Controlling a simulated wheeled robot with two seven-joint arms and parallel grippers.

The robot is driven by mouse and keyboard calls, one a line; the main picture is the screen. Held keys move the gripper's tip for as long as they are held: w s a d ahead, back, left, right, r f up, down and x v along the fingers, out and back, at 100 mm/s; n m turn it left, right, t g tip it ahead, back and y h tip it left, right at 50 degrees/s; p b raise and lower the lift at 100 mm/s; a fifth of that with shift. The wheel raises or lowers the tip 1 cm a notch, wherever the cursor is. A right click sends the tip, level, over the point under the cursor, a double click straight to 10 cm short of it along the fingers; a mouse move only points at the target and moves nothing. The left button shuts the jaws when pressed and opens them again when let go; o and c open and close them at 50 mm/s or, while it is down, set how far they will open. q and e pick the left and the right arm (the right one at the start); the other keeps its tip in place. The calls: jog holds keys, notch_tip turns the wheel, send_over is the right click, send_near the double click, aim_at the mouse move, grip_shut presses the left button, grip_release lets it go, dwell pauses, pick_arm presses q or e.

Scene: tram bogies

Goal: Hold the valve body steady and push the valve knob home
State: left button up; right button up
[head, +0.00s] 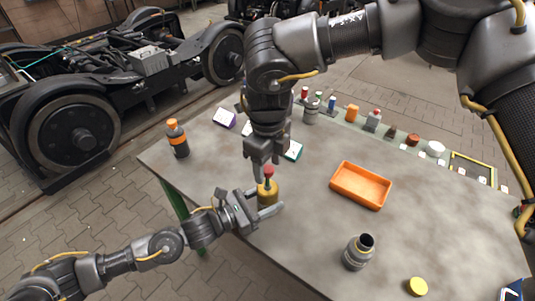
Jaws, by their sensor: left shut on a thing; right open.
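The valve body (266,193) is a small brass-coloured piece standing on the grey table near its left front edge. The valve knob (268,171) is red, on a dark green stem that rises from the top of the body. My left gripper (268,207) comes in from the left and is shut on the valve body, with its fingers low around it. My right gripper (263,170) reaches down from above, open, with its fingertips right by the red knob. I cannot tell whether they touch the knob. The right fingers partly hide the far side of the knob.
An orange tray (361,185) lies to the right. A grey cup-like part (358,251) and a yellow disc (417,286) are near the front right. An orange-capped bottle (177,138) stands at the left corner. Several small items line the far edge. The table middle is clear.

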jog(key=shift+f, duration=0.1)
jog(key=c, duration=1)
jog(key=shift+c, duration=0.2)
